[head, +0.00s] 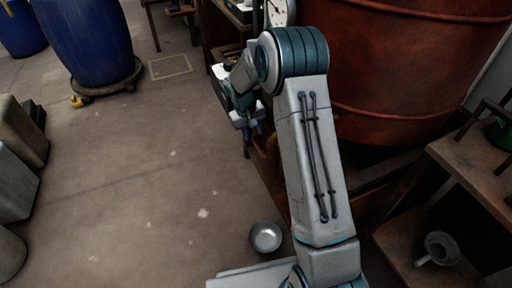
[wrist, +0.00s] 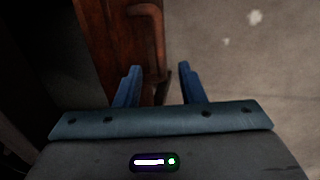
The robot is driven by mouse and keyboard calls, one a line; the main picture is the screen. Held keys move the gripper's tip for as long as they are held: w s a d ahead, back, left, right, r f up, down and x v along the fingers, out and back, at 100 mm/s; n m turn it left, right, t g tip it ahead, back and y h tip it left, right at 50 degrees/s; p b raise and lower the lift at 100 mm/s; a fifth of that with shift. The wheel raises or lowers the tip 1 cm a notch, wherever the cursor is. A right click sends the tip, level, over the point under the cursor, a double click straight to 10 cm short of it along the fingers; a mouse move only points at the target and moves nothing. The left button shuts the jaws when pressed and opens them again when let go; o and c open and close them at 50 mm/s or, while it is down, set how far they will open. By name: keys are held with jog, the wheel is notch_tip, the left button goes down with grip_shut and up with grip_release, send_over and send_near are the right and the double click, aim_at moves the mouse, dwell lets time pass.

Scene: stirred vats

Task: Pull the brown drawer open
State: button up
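The brown drawer (wrist: 104,42) shows in the wrist view at the upper left, as a reddish-brown front with a curved bar handle (wrist: 158,30) of like colour. My gripper (wrist: 158,70) has its two blue fingers apart, with nothing clamped between them. The lower end of the handle reaches into the gap between the fingers, nearer the left one; I cannot tell whether it touches. In the head view my gripper (head: 248,122) hangs beside the brown furniture left of my arm. My arm hides most of the drawer there, and I cannot tell how far it is open.
A large rust-red vat (head: 410,60) stands behind my arm. Blue barrels (head: 88,42) stand at the upper left, grey blocks (head: 12,150) at the left edge. A brown shelf (head: 465,175) is at the right. The floor at centre-left is clear.

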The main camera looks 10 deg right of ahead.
aim_at(257, 146)
jog(key=f+b, duration=0.1)
jog(key=f, duration=0.2)
jog(key=d+f+b, duration=0.1)
jog(key=f, duration=0.3)
jog(key=shift+w+d, duration=0.15)
jog(key=shift+d, duration=0.05)
grip_shut()
